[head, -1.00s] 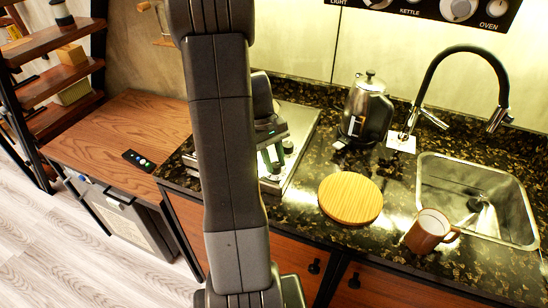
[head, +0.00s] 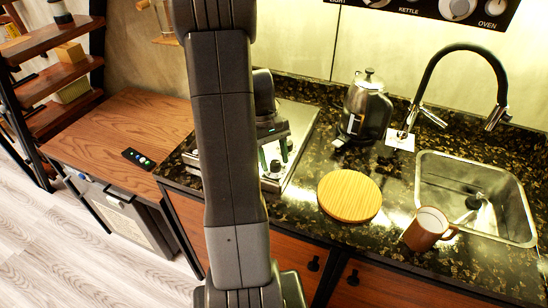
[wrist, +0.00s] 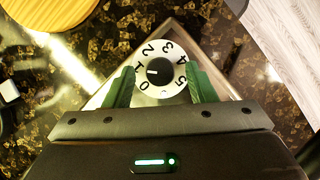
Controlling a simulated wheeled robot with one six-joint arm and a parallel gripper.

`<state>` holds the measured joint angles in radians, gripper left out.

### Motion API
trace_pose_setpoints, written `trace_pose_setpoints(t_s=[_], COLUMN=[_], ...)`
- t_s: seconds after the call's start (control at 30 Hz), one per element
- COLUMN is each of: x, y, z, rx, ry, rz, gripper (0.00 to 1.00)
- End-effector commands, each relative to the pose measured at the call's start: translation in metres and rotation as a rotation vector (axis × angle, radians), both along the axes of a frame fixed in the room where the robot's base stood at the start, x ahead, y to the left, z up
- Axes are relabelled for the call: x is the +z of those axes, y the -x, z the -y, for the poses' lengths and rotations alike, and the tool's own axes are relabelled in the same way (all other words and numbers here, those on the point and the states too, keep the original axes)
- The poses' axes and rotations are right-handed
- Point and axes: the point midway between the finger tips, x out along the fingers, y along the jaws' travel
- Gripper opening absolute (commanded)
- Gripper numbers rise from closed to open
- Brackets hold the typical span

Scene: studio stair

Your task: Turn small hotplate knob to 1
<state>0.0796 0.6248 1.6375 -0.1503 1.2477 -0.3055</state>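The small hotplate knob (wrist: 159,72) is a black cap on a white dial numbered 0 to 5, seen from above in the wrist view. Its white mark points left, near the 1 and 0 side; I cannot tell exactly which. My gripper (wrist: 160,80) is open, with one green finger on each side of the dial and gaps between the fingers and the black cap. In the head view my gripper (head: 273,157) is over the front of the steel hotplate (head: 301,122), with a dark knob (head: 274,170) below its fingers. My arm hides part of the hotplate.
A round wooden board (head: 349,196) lies right of the hotplate on the dark stone counter. A kettle (head: 366,105) stands behind it. A brown mug (head: 424,232) stands near the sink (head: 470,205). A wooden side table (head: 125,125) is at the left.

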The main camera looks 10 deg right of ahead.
Motion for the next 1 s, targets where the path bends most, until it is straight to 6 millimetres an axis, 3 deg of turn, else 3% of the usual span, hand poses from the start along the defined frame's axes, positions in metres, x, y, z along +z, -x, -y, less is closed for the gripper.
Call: trace_pose_setpoints(t_s=[0.37, 0.8, 1.0], x=[0.010, 0.096, 0.121], y=[-0.004, -0.039, -0.048], z=[-0.001, -0.012, -0.015], rx=[0.000, 0.002, 0.001], ry=[0.000, 0.001, 0.000], rz=[0.001, 0.003, 0.001], gripper=[0.50, 0.50, 0.50])
